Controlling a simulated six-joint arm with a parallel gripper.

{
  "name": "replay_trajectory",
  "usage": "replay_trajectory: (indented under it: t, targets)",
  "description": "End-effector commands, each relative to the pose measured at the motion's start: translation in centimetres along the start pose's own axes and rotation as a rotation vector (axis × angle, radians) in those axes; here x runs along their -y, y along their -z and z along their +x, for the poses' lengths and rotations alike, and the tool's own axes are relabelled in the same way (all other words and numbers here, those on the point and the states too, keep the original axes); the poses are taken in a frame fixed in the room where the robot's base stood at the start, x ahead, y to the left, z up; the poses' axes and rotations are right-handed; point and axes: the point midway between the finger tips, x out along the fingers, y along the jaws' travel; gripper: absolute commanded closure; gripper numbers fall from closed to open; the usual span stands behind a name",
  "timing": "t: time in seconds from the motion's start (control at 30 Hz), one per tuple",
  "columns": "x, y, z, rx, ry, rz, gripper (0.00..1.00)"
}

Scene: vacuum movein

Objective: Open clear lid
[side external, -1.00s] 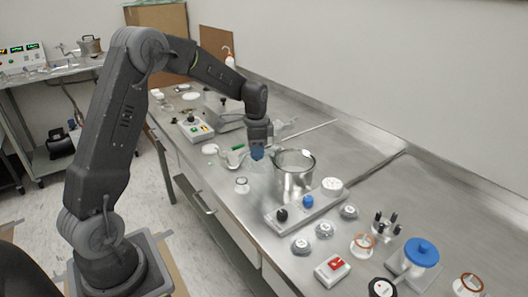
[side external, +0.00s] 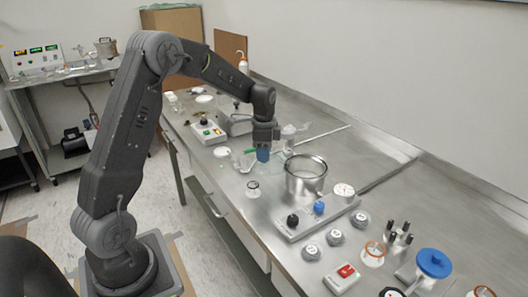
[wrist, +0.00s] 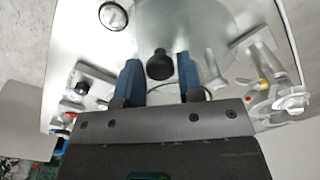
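My gripper (wrist: 159,60) has two blue fingers on either side of a black knob (wrist: 159,66) in the wrist view. The fingers lie very close to the knob; I cannot tell whether they grip it. The knob appears to belong to a clear round lid (wrist: 205,22), whose faint disc shows around and beyond it. In the side view my gripper (side external: 263,155) is low over the bench, left of a shiny metal pot (side external: 305,184). The pot's top is open. The lid is hard to make out there, and whether it touches the bench is unclear.
The pot stands on a base with black (side external: 292,220) and blue (side external: 319,208) knobs. A small glass jar (side external: 253,190) stands just in front of my gripper. A control box (side external: 209,132) lies behind to the left. Several weights and jars crowd the bench's near right.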

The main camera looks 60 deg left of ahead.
Motion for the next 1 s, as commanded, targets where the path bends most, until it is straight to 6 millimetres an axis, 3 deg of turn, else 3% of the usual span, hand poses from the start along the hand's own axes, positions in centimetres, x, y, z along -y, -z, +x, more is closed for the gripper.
replay_trajectory:
  t: [0.2, 0.57, 1.0]
  targets:
    - [0.0, 0.0, 0.0, 0.000, 0.000, -0.001, 0.45]
    - [0.1, 0.0, -0.9, -0.001, 0.002, -0.001, 0.45]
    - [0.1, 0.0, -10.0, -0.002, 0.005, -0.001, 0.45]
